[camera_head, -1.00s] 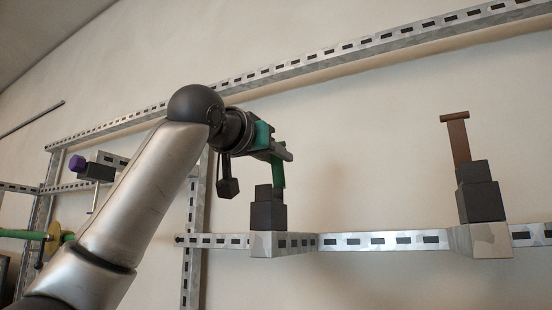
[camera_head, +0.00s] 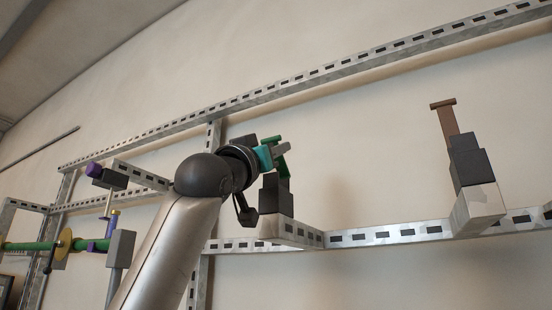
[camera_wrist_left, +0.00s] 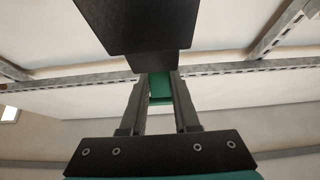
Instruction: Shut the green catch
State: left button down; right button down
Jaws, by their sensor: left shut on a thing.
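The green catch (camera_head: 283,168) is a green lever rising from dark stacked blocks (camera_head: 276,195) on a metal bracket. My left gripper (camera_head: 279,152) is shut on the green catch, just above those blocks. In the left wrist view the green catch (camera_wrist_left: 160,88) shows between the two fingers of my left gripper (camera_wrist_left: 161,92), with the dark blocks (camera_wrist_left: 145,25) close above it. The fingers hide part of the lever, and its exact angle is hard to tell. My right gripper is not in view.
A brown catch (camera_head: 449,118) stands up from similar dark blocks (camera_head: 469,165) at the right. Slotted metal rails (camera_head: 390,234) run along the pale wall. At the left are a purple-ended block (camera_head: 94,170) and a green rod with a yellow disc (camera_head: 64,244).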

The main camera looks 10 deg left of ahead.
pick_arm(q)
jog(key=shift+s, duration=0.15)
dwell(0.3)
jog(key=c, duration=0.6)
grip_release()
jog(key=shift+c, duration=0.2)
jog(key=b+v, duration=0.7)
jog(key=v, duration=0.8)
jog(key=shift+f, duration=0.25)
